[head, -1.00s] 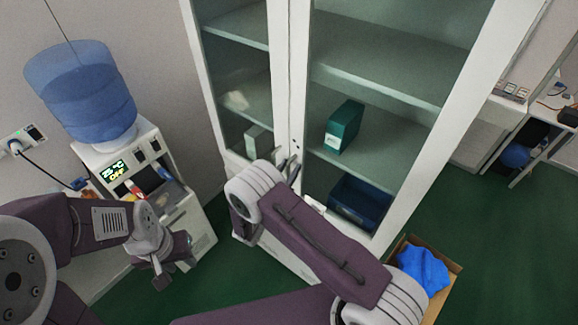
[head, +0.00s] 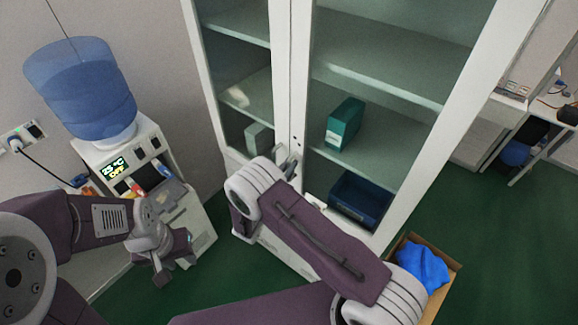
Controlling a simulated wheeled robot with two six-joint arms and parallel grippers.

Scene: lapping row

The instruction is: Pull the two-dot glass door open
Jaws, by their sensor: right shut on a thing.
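The glass door with two dots (head: 297,139) is the right door of a tall white cabinet. The dots sit on its left frame strip, near the seam with the left glass door (head: 279,70). No clear gap shows between the doors. My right gripper (head: 286,161) is at the seam just below the dots, shut on what appears to be a door handle, mostly hidden by the gripper and wrist. My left gripper (head: 160,274) hangs in front of the water dispenser, away from the cabinet; its jaw opening is unclear.
A water dispenser (head: 200,215) with a blue bottle (head: 80,88) stands left. A teal binder (head: 345,122) and a dark blue bin (head: 360,200) are inside the cabinet. A cardboard box (head: 447,279) with blue cloth stands on the floor at the cabinet's right. Green floor is free further right.

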